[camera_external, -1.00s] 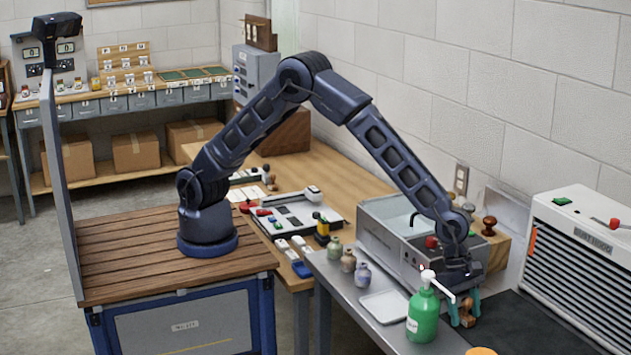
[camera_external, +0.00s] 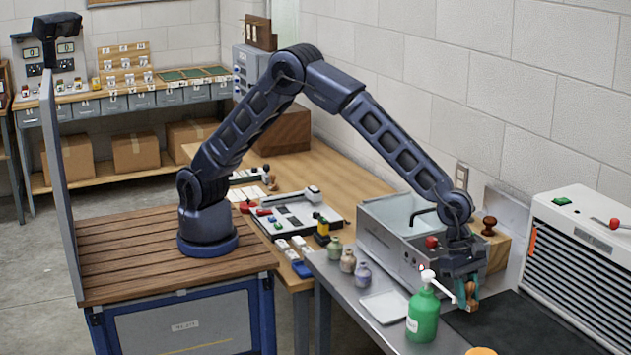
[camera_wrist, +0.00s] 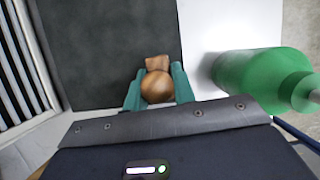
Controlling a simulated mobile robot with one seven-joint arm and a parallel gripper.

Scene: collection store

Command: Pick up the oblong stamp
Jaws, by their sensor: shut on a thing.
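The oblong stamp, a brown wooden piece with a round knob and a block-like base, is between the teal fingers of my gripper (camera_wrist: 158,92) in the wrist view. The stamp's round knob (camera_wrist: 157,86) faces the camera and its base (camera_wrist: 158,63) shows just beyond. In the external view the stamp (camera_external: 472,291) hangs at the fingertips of my gripper (camera_external: 467,290), partly hidden by the fingers. My gripper is shut on it, just right of the green pump bottle (camera_external: 423,315).
The green bottle (camera_wrist: 260,78) stands close on the right in the wrist view. A dark mat (camera_external: 500,322) lies below. The metal sink box (camera_external: 390,245) is behind, a slatted white unit (camera_external: 580,260) at right, and a white tray (camera_external: 384,307) left of the bottle.

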